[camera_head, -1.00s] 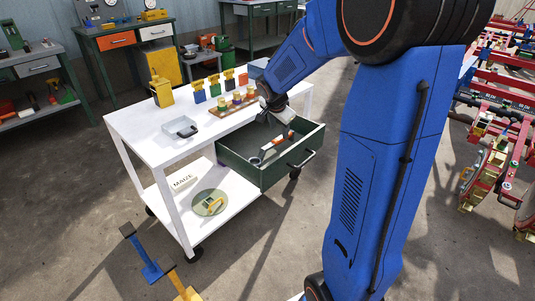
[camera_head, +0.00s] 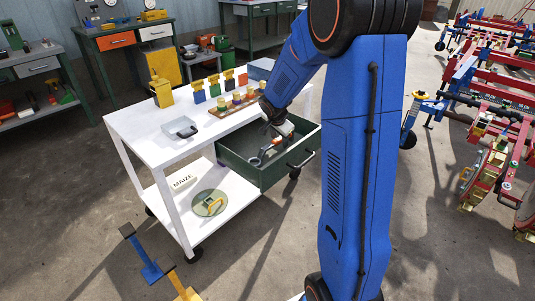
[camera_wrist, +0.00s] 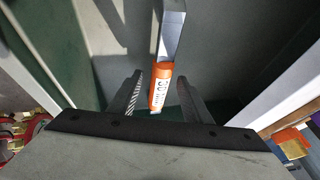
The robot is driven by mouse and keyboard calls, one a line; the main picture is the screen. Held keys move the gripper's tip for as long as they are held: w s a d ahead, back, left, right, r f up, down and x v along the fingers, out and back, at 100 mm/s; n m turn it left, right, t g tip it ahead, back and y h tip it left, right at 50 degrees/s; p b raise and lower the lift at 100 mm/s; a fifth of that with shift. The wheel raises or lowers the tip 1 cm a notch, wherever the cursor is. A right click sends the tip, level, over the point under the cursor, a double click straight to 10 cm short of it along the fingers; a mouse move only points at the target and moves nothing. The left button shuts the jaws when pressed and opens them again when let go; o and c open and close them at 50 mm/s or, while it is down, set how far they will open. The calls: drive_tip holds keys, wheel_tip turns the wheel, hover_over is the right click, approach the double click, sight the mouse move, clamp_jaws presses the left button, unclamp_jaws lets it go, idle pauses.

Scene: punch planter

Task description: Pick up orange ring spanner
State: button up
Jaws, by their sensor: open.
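The orange ring spanner (camera_head: 276,142) lies in the open green drawer (camera_head: 262,177), with a grey ring end towards the drawer's front left. In the wrist view its orange part (camera_wrist: 161,86) carries dark printed marks, and a grey metal shank runs up out of the picture. My gripper (camera_wrist: 160,78) is open, with one finger on each side of the orange part and a gap visible at both sides. In the head view my gripper (camera_head: 275,133) is low over the drawer. Its fingertips are hard to make out there.
The drawer walls stand close around my gripper. A grey-blue box (camera_head: 261,69) stands behind my arm.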

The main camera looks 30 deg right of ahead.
clamp_jaws()
